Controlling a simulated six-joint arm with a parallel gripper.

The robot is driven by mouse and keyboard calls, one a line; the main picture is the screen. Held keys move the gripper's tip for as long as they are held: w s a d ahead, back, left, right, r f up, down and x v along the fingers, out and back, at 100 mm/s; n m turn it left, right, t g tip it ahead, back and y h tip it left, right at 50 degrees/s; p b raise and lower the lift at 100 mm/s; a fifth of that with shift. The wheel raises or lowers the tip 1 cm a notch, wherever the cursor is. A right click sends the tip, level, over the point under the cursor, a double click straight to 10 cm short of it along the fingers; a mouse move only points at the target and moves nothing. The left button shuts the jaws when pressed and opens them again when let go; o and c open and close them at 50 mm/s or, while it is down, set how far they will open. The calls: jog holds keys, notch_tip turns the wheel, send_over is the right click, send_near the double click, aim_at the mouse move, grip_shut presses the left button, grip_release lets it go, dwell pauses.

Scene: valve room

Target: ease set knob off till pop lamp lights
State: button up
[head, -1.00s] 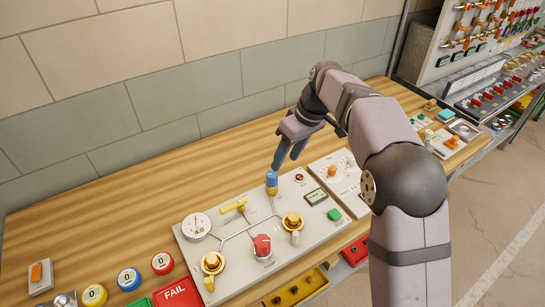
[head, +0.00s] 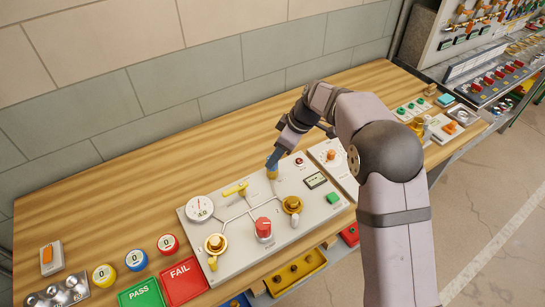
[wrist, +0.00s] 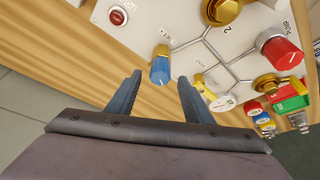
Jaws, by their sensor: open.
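The blue set knob (wrist: 160,68), on a brass base, stands at the panel's back edge. It also shows in the head view (head: 271,165), partly covered by my fingers. My gripper (wrist: 156,92) is open, with its fingertips on either side of the knob's near end in the picture; I see no clear contact. In the head view my gripper (head: 274,154) comes down on the knob from behind. A small round red lamp (head: 299,161) sits right of the knob; it also shows in the wrist view (wrist: 118,17). It looks dark red, without a clear glow.
The grey panel (head: 240,258) also carries a white gauge (head: 200,207), a yellow lever (head: 235,189), a red knob (head: 263,228), brass valves (head: 292,205), a small display (head: 316,180) and a green button (head: 333,198). The wooden bench behind is clear.

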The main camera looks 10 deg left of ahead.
jog(key=shift+p+x, duration=0.6)
jog(key=shift+x, duration=1.4)
jog(key=c, duration=1.1)
jog(key=shift+f+b, duration=0.1)
jog(key=shift+b, duration=0.2)
